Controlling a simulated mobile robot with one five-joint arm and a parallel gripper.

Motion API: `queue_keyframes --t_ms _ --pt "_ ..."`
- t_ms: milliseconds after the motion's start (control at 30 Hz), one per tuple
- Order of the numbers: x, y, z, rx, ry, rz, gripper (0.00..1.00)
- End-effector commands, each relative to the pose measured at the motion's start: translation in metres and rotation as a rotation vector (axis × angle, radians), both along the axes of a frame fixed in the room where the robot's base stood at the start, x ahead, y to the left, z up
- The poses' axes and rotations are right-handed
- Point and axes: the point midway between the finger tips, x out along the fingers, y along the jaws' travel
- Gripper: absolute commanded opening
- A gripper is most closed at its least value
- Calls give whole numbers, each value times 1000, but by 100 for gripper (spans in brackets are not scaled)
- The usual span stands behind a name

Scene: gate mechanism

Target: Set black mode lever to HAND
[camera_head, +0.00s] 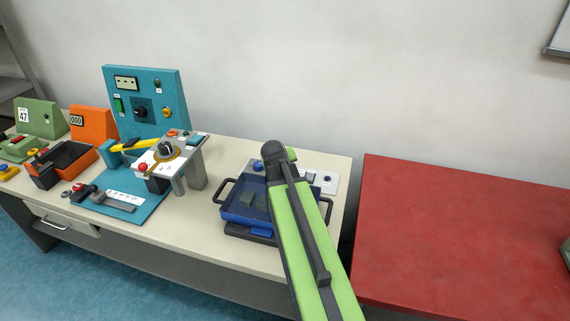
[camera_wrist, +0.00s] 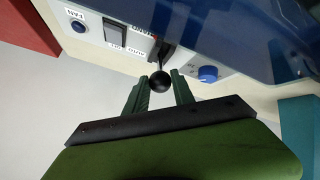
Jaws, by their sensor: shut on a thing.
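In the wrist view the black mode lever (camera_wrist: 161,80) ends in a round ball knob and rises from a slot in the white panel (camera_wrist: 97,32). My gripper (camera_wrist: 159,77) has its two dark green fingers shut on the ball knob, one finger on each side. In the head view the white panel (camera_head: 325,180) shows behind the blue see-through box on the table; my green arm hides the lever and my gripper there.
The blue see-through box (camera_head: 240,208) with black handles stands right by the panel. A black rocker switch (camera_wrist: 115,35), blue button (camera_wrist: 78,27) and blue knob (camera_wrist: 208,74) flank the lever.

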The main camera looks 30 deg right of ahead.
Motion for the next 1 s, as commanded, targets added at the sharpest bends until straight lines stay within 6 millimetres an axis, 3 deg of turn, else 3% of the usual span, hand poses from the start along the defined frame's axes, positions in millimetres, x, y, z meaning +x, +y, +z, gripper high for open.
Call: queue_keyframes --t_ms 400,433,600,867,1000 --pt "-1 6 -4 14 7 0 0" --pt "-1 6 -4 14 7 0 31" --pt "-1 5 -3 11 5 1 52" --pt "-1 4 -2 8 4 0 52" --pt "-4 8 11 7 3 0 52"
